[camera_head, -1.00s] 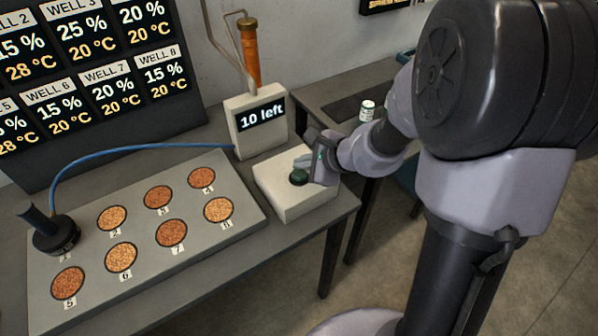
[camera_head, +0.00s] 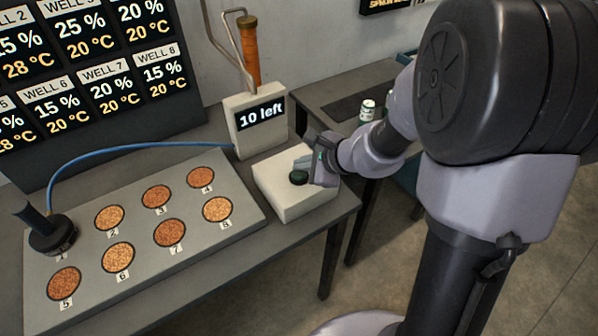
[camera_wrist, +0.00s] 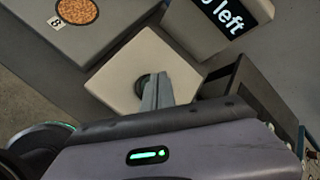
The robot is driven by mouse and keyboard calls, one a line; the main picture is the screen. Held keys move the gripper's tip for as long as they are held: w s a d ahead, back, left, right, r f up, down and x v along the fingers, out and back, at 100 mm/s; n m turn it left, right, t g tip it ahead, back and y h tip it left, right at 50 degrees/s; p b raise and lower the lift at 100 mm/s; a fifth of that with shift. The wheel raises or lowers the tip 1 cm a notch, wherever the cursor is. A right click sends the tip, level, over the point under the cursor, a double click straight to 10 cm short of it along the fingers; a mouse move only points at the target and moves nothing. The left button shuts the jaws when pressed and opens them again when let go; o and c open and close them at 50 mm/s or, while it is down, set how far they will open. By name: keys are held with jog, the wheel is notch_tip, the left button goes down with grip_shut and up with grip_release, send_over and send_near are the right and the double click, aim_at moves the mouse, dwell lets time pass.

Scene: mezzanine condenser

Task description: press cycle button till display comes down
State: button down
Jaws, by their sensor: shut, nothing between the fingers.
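The cycle button (camera_head: 298,177) is a dark round knob on top of a white box (camera_head: 290,205) at the table's right corner. The display (camera_head: 261,117) on a light grey housing behind it reads "10 left". My gripper (camera_head: 303,165) is shut and empty, with its fingertips at the button. In the wrist view, the shut fingers (camera_wrist: 158,88) reach over the white box and partly cover the dark button (camera_wrist: 141,84). I cannot tell whether the tips touch the button or sit just above it.
A grey block (camera_head: 215,247) with numbered wells of orange-brown grains lies to the left. A black probe (camera_head: 52,234) with a blue hose stands on well 1. A board of well readings (camera_head: 100,85) stands behind. A white jar (camera_head: 367,111) sits on the table at the back right.

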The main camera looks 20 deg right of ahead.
aim_at(302, 175)
jog(key=shift+f+b, duration=0.6)
jog(key=shift+b, duration=0.1)
dwell(0.6)
jog(key=shift+r, duration=0.1)
jog(key=shift+r+p, duration=0.8)
jog(key=shift+r, duration=0.1)
jog(key=shift+r, duration=0.1)
jog(key=shift+r+p, duration=2)
jog(key=shift+r, duration=0.4)
